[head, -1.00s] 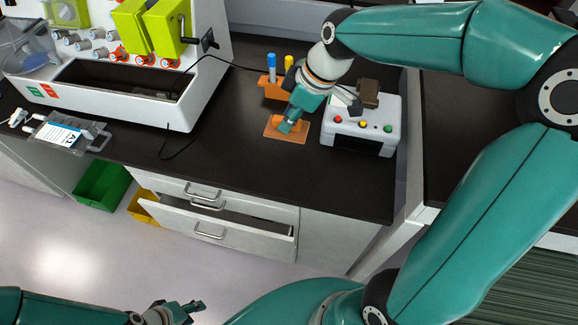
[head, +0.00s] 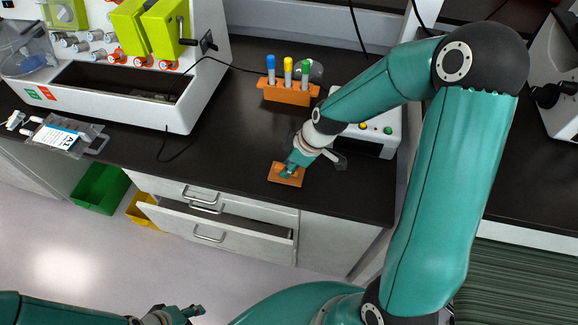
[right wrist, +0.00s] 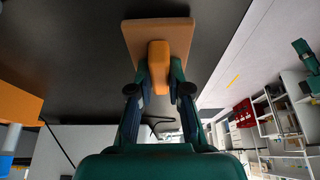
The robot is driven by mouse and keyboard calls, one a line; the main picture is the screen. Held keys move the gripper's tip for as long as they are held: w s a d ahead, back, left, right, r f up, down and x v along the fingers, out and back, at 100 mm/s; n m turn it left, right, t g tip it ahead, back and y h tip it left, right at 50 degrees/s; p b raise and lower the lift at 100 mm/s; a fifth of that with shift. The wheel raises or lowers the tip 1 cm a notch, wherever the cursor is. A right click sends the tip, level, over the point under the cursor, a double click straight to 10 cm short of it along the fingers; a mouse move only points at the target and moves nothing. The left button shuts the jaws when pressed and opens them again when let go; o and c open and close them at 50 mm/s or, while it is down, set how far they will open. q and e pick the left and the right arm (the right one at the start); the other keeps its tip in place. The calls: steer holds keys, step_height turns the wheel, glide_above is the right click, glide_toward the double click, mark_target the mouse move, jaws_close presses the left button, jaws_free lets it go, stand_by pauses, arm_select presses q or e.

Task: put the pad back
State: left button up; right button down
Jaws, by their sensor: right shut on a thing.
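The pad (head: 285,179) is a flat orange-brown rectangle with a raised orange grip, near the front edge of the black counter. It also shows in the right wrist view (right wrist: 140,40). My right gripper (head: 291,168) is shut on the pad's orange grip (right wrist: 159,62), one finger on each side. I cannot tell whether the pad touches the counter or hangs just above it. My left gripper (head: 188,312) is low at the bottom of the head view, away from the counter; its jaw state is unclear.
An orange rack (head: 287,92) with capped tubes stands behind the pad. A white box with buttons (head: 385,145) is partly hidden by my right arm. A white machine (head: 190,115) stands left. A drawer (head: 215,222) below the counter is partly open.

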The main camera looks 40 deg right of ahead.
steer(key=shift+f, duration=0.2)
steer(key=c, duration=1.1)
jaws_free()
steer(key=shift+r, duration=0.1)
steer(key=v, duration=1.1)
steer(key=shift+s+d+r, duration=0.15)
steer(key=shift+d+r, duration=0.05)
steer(key=shift+r, duration=0.15)
steer(key=shift+s, duration=0.1)
